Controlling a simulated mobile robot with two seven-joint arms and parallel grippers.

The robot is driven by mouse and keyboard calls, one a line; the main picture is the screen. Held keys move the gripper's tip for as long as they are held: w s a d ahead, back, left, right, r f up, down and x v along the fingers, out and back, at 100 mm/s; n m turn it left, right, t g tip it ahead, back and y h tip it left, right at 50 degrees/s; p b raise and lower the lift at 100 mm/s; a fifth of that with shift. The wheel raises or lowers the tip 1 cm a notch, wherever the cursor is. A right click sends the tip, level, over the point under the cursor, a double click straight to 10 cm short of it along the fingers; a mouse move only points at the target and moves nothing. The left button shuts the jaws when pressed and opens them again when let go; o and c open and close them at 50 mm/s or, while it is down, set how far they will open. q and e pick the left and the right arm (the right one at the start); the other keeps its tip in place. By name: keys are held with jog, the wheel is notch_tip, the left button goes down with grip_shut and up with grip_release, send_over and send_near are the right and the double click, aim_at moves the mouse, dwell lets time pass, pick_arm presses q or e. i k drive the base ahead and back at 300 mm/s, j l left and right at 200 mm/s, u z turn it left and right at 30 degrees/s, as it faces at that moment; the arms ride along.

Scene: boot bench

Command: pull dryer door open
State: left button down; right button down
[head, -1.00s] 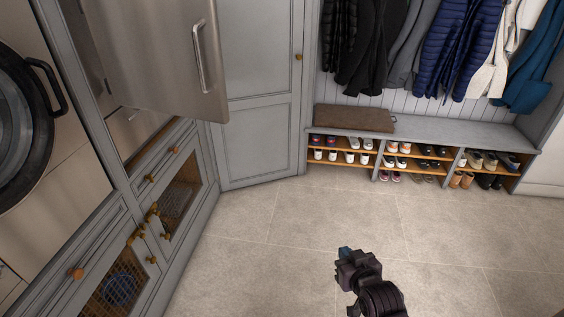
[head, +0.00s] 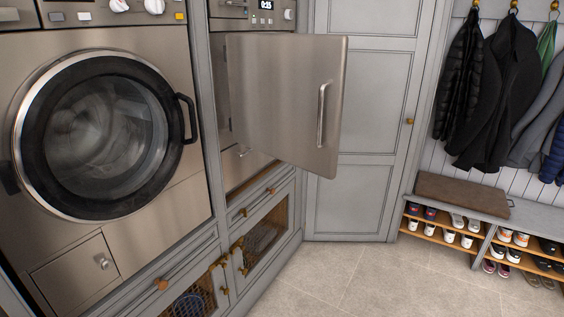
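A flat steel door (head: 285,105) with a vertical bar handle (head: 322,113) stands swung open from a steel appliance (head: 257,12) in the middle cabinet. The appliance has a lit display at its top. The door's handle side juts out to the right, and part of the opening is hidden behind it. To the left is a steel machine (head: 190,200) with a round glass door (head: 100,135), which looks shut and has a black handle (head: 187,118). No label shows which machine is the dryer. Neither of my grippers is in view.
Grey cabinet drawers and mesh-front doors (head: 262,240) with knobs lie below. A tall grey cupboard (head: 355,200) stands behind the open door. A shoe bench (head: 470,200) with hanging coats is at right. The tiled floor (head: 390,285) in front is clear.

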aim_at(287, 90)
jog(key=i+l+u, duration=0.2)
jog(key=u, duration=0.2)
jog(key=i+l+u, duration=0.15)
jog(key=l+u, duration=0.3)
jog(key=i+l+u, duration=0.15)
jog(key=l, duration=0.2)
jog(key=l+u, duration=0.15)
jog(key=l, duration=0.25)
jog(key=i, duration=0.05)
